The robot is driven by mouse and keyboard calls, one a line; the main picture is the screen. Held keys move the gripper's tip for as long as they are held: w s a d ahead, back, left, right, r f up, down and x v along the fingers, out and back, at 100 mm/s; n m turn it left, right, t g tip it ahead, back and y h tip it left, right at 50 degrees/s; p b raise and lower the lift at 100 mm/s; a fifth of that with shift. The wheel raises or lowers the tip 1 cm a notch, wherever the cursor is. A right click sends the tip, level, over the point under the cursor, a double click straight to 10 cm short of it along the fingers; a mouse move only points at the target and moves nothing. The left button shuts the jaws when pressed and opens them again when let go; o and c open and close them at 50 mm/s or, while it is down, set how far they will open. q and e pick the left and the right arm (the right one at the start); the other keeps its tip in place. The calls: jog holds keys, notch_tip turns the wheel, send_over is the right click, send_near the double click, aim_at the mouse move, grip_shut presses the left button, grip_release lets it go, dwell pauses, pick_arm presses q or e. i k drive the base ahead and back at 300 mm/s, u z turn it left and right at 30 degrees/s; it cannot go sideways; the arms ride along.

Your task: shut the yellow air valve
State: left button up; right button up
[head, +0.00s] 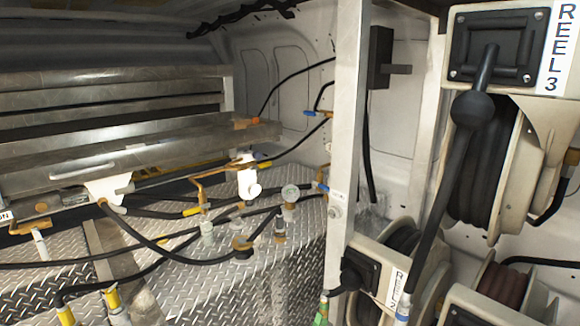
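Several small yellow handles show among the hoses and brass fittings, and I cannot tell which is the air valve. One yellow handle (193,211) sits at the foot of a bent brass pipe above the diamond-plate deck. Another yellow handle (264,164) lies beside a black hose near the middle. Neither of my grippers is in view.
A white upright post (346,130) stands mid-view. Hose reels fill the right, including Reel 3 (485,160) with a black ball-ended hose hanging down. Black hoses cross the diamond-plate deck (200,275). A metal drawer unit (110,125) stands at the left. A gauge (290,193) rises from the deck.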

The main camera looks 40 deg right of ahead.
aim_at(263, 165)
jog(key=z, duration=0.25)
jog(key=k, duration=0.4)
jog(key=z, duration=1.15)
jog(key=i, duration=1)
jog(key=u, duration=0.6)
